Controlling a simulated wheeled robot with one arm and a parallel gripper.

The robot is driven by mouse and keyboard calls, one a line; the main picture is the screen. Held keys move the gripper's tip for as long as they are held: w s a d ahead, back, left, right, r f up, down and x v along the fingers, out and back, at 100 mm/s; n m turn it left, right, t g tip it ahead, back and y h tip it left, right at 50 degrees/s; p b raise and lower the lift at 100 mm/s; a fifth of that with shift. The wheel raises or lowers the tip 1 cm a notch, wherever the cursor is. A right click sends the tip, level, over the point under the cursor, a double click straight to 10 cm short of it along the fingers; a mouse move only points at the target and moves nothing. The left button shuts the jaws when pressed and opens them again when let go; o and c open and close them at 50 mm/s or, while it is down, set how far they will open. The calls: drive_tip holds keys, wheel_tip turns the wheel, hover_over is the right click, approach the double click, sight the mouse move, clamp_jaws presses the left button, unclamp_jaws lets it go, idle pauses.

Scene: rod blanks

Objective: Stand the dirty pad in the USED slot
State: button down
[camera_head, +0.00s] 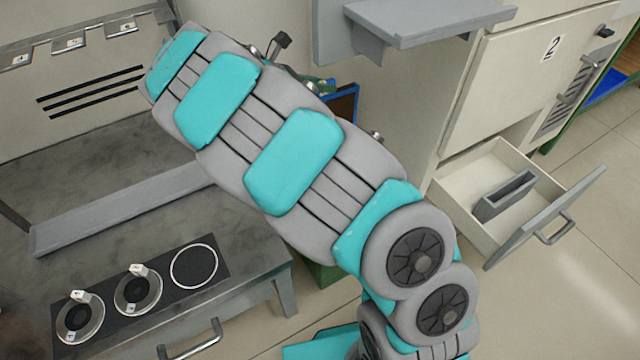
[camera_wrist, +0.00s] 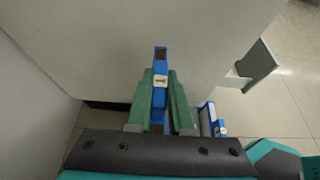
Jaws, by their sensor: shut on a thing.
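In the wrist view, my gripper (camera_wrist: 161,88) has its green fingers shut on a narrow blue pad (camera_wrist: 160,67) with dark brown parts and a small white tag bearing a dark mark. The pad is seen edge-on and stands out past the fingertips. Its faces are hidden there. In the head view, my arm covers most of the gripper; a blue-edged brown piece (camera_head: 345,103) shows behind the arm, probably the pad. No slot marked USED can be read in either view.
An open drawer (camera_head: 462,190) holds a grey slotted box (camera_head: 505,196). A grey shelf (camera_head: 430,22) juts from the cabinet above. A blue item (camera_wrist: 211,119) with a white tag is right of my fingers. A bench (camera_head: 150,150) with round discs is left.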

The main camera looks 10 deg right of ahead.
wheel_tip(320, 180, down, 8)
drive_tip(key=b, duration=0.7)
drive_tip(key=shift+f+b, duration=0.25)
drive_tip(key=shift+b, duration=0.1)
wheel_tip(320, 180, down, 10)
drive_tip(key=shift+r+b, duration=0.1)
drive_tip(key=shift+b, duration=0.75)
drive_tip(key=c, duration=0.8)
unclamp_jaws()
drive_tip(key=p+v, duration=0.2)
drive_tip(key=v, duration=1)
